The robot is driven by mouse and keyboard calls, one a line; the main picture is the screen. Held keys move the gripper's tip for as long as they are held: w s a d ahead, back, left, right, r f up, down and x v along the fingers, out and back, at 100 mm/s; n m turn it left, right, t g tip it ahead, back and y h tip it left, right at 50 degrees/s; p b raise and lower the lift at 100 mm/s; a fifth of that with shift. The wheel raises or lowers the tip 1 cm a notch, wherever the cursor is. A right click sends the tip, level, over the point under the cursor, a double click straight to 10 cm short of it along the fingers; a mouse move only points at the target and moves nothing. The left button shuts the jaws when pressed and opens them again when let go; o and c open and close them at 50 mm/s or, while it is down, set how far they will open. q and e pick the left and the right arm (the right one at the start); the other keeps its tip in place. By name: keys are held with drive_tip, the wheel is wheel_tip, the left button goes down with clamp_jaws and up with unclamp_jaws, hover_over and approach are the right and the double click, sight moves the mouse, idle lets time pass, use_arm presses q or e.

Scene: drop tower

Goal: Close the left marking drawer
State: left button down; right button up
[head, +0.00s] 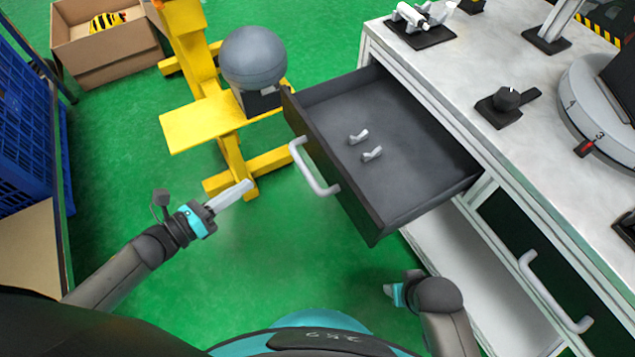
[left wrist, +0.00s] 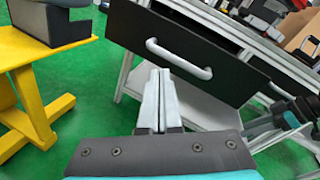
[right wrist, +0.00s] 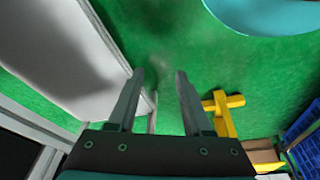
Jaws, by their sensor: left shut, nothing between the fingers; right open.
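The left drawer (head: 366,222) is pulled out of the white workbench, with a dark front and a pale bar handle (head: 314,168). Two small pale pieces (head: 365,145) lie on its floor. The drawer front (left wrist: 195,50) and its handle (left wrist: 179,59) also show in the left wrist view. My left gripper (head: 247,187) is shut and empty, to the left of the drawer front and apart from it. Its closed fingers (left wrist: 160,80) point toward the drawer. My right gripper (right wrist: 159,75) is open and empty, low in front of the bench; its fingers are mostly hidden in the head view.
A second, shut drawer (head: 545,265) is at the right. A cardboard box (head: 110,55) and blue crates (head: 25,130) are at the left. Green floor before the drawer is clear.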

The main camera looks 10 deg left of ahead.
use_arm(q)
drive_tip(key=s+d+r+m+g+h+b, duration=0.2)
drive_tip(key=d+m+h, duration=0.15)
drive_tip(key=m, duration=0.45)
drive_tip(key=b, duration=0.3)
approach(329, 159)
drive_tip(key=shift+m+h, duration=0.3)
drive_tip(key=shift+h, duration=0.05)
drive_tip(key=x, duration=0.5)
drive_tip(key=shift+w+f, duration=0.2)
drive_tip(key=shift+x, duration=0.75)
use_arm(e)
wheel_tip(329, 159, up, 8)
drive_tip(key=t, duration=0.1)
drive_tip(key=shift+w+f, duration=0.25)
drive_tip(key=shift+w, duration=0.2)
drive_tip(key=shift+d, duration=0.1)
